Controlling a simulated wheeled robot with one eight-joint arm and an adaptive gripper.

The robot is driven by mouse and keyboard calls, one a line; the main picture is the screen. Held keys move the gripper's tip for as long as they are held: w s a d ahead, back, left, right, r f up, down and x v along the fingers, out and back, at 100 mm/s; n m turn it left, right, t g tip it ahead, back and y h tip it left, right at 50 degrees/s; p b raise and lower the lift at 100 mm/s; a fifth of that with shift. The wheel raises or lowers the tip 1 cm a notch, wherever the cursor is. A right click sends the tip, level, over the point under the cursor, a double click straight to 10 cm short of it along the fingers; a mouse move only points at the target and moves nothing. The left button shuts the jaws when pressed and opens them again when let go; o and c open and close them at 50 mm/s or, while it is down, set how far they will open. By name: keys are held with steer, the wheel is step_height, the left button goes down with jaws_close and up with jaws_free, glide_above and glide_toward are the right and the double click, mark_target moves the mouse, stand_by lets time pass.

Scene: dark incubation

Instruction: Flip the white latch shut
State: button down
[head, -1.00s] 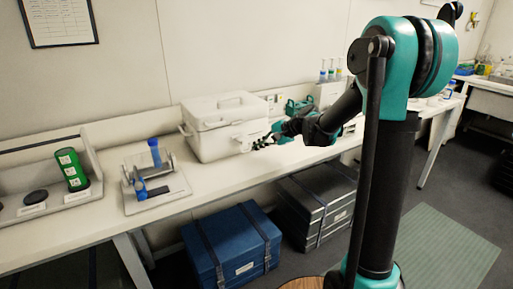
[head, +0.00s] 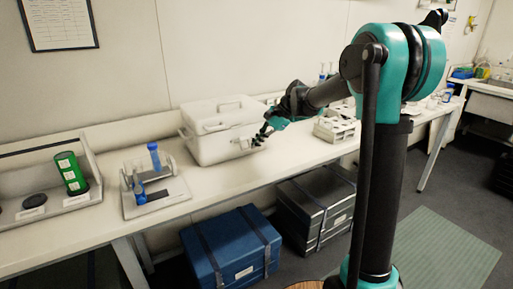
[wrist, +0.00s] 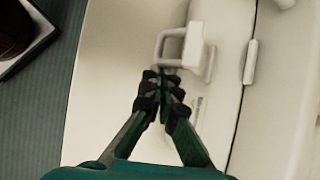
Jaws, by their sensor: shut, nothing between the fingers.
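The white box (head: 205,140) with a handled lid stands on the bench, left of my gripper (head: 262,135). In the wrist view, the white latch (wrist: 195,48) is a small block with a loop that sticks out to the left, away from the lid seam. My gripper (wrist: 160,82) is shut and empty, with its fingertips just below the loop. I cannot tell whether they touch it. In the head view, the fingers are beside the box's right front and the latch is too small to make out clearly.
Left along the bench are a stand with blue-capped tubes (head: 155,197) and a green cylinder (head: 71,174). A white rack (head: 335,130) stands right of my gripper. A blue case (head: 232,245) and a grey case (head: 318,205) are on the floor below.

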steer(key=shift+g+h, duration=0.5)
steer(key=shift+g, duration=0.2)
steer(key=w+r, duration=0.1)
steer(key=a+r, duration=0.1)
steer(key=r, duration=0.1)
steer(key=w+a+r, duration=0.1)
steer(key=r, duration=0.1)
steer(key=shift+w, duration=0.35)
steer(key=shift+r, duration=0.75)
steer(key=d+f, duration=0.3)
steer(key=w+d+r, duration=0.2)
steer(key=w+r, duration=0.4)
steer(key=r, duration=0.2)
steer(key=shift+w+m, duration=0.3)
